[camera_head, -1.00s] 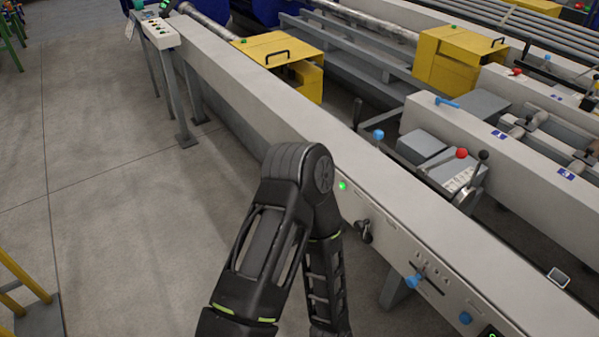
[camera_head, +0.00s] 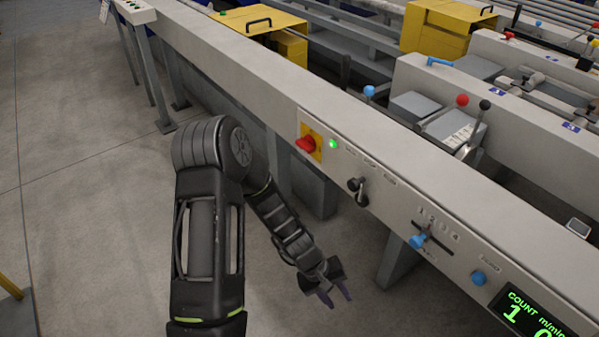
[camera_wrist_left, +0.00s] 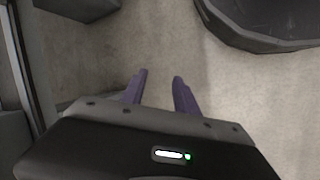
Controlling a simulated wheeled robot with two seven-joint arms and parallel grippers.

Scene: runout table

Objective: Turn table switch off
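A red rotary switch (camera_head: 306,144) on a yellow plate is mounted on the front face of the long grey table (camera_head: 400,150). A green lamp (camera_head: 333,144) glows just to its right. My left gripper (camera_head: 335,297) hangs below and in front of the table face, lower than the switch and apart from it. Its two purple fingers are spread and empty; they also show in the left wrist view (camera_wrist_left: 159,82) above bare floor. The switch is not seen in the left wrist view. My right gripper is in neither view.
Along the same face are a black lever (camera_head: 358,190), a blue slider knob (camera_head: 418,241), a blue button (camera_head: 479,278) and a green-lit count display (camera_head: 528,318). A table leg (camera_head: 392,262) stands behind my gripper. The floor (camera_head: 80,230) at left is clear.

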